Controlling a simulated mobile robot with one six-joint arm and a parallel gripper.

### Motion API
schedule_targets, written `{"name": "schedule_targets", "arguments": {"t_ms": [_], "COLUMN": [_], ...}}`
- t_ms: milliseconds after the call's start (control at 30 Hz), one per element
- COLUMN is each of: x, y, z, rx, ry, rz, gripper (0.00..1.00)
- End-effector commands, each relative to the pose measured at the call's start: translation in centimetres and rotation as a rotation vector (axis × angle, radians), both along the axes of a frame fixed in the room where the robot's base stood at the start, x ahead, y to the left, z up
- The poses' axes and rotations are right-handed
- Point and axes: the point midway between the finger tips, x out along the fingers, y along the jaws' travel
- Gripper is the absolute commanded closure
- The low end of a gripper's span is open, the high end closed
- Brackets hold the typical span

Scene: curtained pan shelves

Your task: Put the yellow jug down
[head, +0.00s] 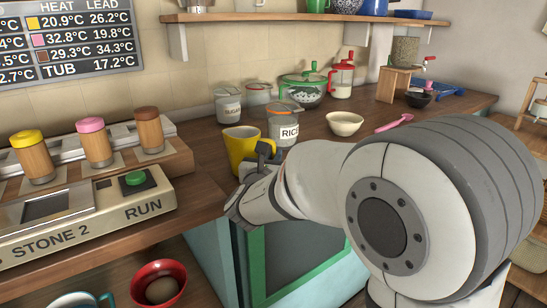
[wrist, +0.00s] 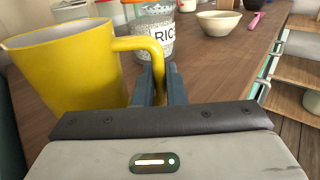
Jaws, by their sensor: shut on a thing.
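The yellow jug (head: 240,150) is upright near the counter's front edge in the head view. In the wrist view the jug (wrist: 75,75) fills the left side, its handle towards me. My gripper (wrist: 161,80) is shut on the jug's handle. In the head view my gripper (head: 264,152) is at the jug's right side, partly hidden by my own wrist. The jug's base is hidden, so I cannot tell whether it touches the wooden counter (head: 208,190).
A jar marked RICE (head: 287,125) stands just behind the jug. A cream bowl (head: 345,123) and a pink utensil (head: 394,123) lie further right, with some bare counter between. A machine with a green button (head: 135,179) is on the left. A red bowl (head: 160,283) sits below.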

Motion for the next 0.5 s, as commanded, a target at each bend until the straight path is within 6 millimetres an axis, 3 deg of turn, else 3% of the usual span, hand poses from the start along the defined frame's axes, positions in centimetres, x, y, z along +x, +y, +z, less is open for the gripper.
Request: {"name": "schedule_targets", "arguments": {"t_ms": [500], "x": [0.03], "y": [-0.08], "z": [-0.25], "rx": [0.001], "ry": [-0.003], "rz": [-0.002], "gripper": [1.0]}}
